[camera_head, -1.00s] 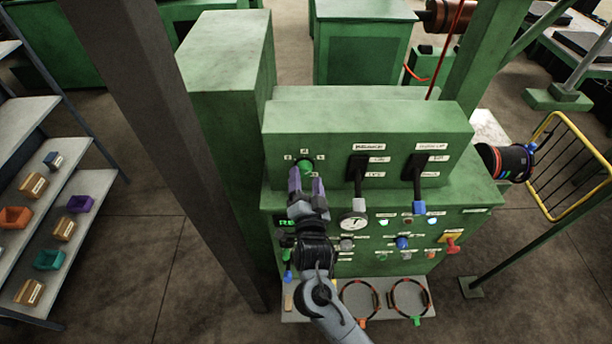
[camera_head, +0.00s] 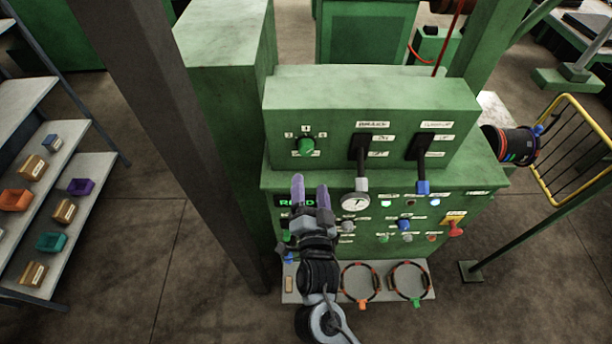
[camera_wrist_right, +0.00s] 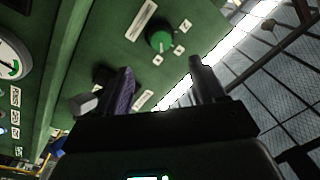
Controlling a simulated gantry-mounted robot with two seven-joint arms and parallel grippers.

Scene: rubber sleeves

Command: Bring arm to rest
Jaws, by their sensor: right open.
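My right gripper (camera_head: 311,190) is in the head view, in front of the green control panel, below the green rotary knob (camera_head: 306,146). Its two purple-padded fingers are apart with nothing between them. In the right wrist view the open fingers (camera_wrist_right: 160,88) show too, with the green knob (camera_wrist_right: 159,41) beyond them and apart from them. My right arm comes in from the bottom of the head view and hides part of the lower panel. My left gripper is not in view.
Two black levers (camera_head: 360,153) (camera_head: 420,153) stand right of the knob, above a round gauge (camera_head: 355,201). A grey shelf below holds two rings (camera_head: 360,283) (camera_head: 409,281). A dark post (camera_head: 185,140) stands to the left, and a rack with coloured bins (camera_head: 52,242) beyond it.

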